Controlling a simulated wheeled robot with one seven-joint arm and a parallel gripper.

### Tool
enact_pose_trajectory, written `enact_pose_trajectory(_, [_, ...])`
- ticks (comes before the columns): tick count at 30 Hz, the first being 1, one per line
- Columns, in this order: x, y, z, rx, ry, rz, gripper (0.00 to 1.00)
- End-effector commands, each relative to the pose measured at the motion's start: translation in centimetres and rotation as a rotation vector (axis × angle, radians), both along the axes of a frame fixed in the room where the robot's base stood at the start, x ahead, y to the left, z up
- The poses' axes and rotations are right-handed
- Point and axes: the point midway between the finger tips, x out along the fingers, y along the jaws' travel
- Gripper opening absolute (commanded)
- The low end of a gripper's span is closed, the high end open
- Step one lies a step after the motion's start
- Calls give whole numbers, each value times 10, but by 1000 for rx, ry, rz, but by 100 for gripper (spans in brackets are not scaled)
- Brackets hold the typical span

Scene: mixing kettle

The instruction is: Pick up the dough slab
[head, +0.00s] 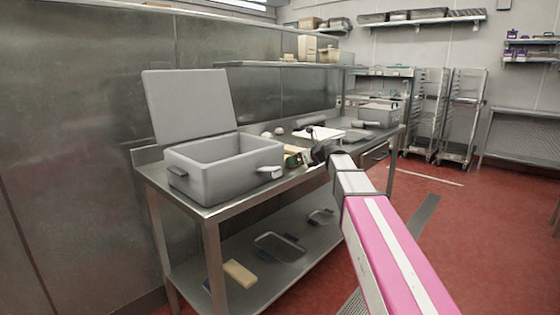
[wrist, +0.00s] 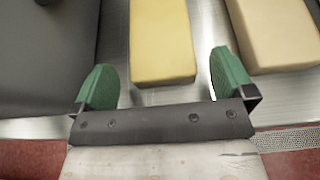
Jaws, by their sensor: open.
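Two slabs lie side by side on the steel worktop in the wrist view. A yellow slab (wrist: 162,40) sits between my open fingers, near the middle. A paler beige slab (wrist: 275,35) lies to its right, just outside the right finger; its colour looks more like dough, but I cannot tell for sure which is the dough slab. My gripper (wrist: 162,85) is open and empty, its green fingers on either side of the yellow slab's near end. In the head view my gripper (head: 293,158) is small and partly hidden by my arm, over the table right of the kettle.
A grey kettle (head: 218,174) with its lid (head: 188,105) raised stands left of my gripper; its dark side fills the wrist view's left. A white board (head: 318,133) and another grey container (head: 380,114) are farther along. A beige block (head: 240,273) lies on the lower shelf.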

Motion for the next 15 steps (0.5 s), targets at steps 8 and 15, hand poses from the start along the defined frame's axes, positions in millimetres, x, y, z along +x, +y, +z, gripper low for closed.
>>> enact_pose_trajectory(8, [24,27,-11,-1,1,1,100])
enact_pose_trajectory(15, [29,36,-15,-1,-1,0,100])
